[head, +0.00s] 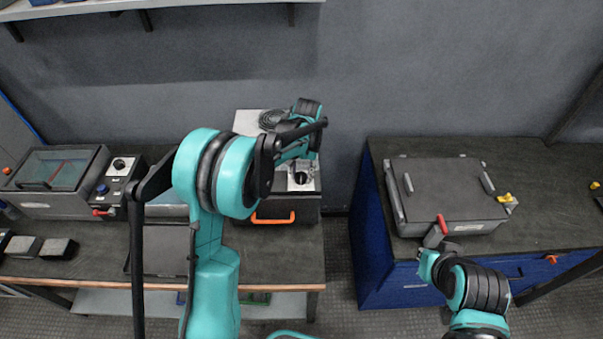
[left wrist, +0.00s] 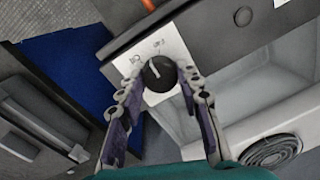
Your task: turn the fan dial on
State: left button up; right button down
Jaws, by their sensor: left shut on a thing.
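The fan dial (left wrist: 160,73) is a round black knob with a white pointer line on a white label plate. The plate's print is too small to read surely. In the head view the dial (head: 300,178) is on the front right of a grey unit. My left gripper (left wrist: 162,80) has one finger on each side of the dial and is shut on it. In the head view this gripper (head: 301,168) reaches down over the dial. My right gripper (head: 436,236) is by a red handle (head: 442,223); its fingers are too small to judge.
An orange handle (head: 272,217) is on the unit's front. A round coil (head: 271,118) sits behind. A glass-lidded box (head: 55,178) and a panel with a black knob (head: 119,164) stand left. A grey lidded case (head: 445,190) is on the blue right cabinet. A gap separates the benches.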

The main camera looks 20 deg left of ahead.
aim_at(303, 177)
pick_arm(q)
jog(key=m, duration=0.5)
jog(key=shift+s+m, duration=0.1)
jog(key=shift+m, duration=0.3)
dwell(0.4)
jog(key=o, duration=1.2)
jog(key=shift+c, duration=0.2)
jog(key=shift+r, duration=0.1)
notch_tip(303, 177, up, 12)
jog(key=shift+s+d, duration=0.2)
jog(key=shift+d, duration=0.1)
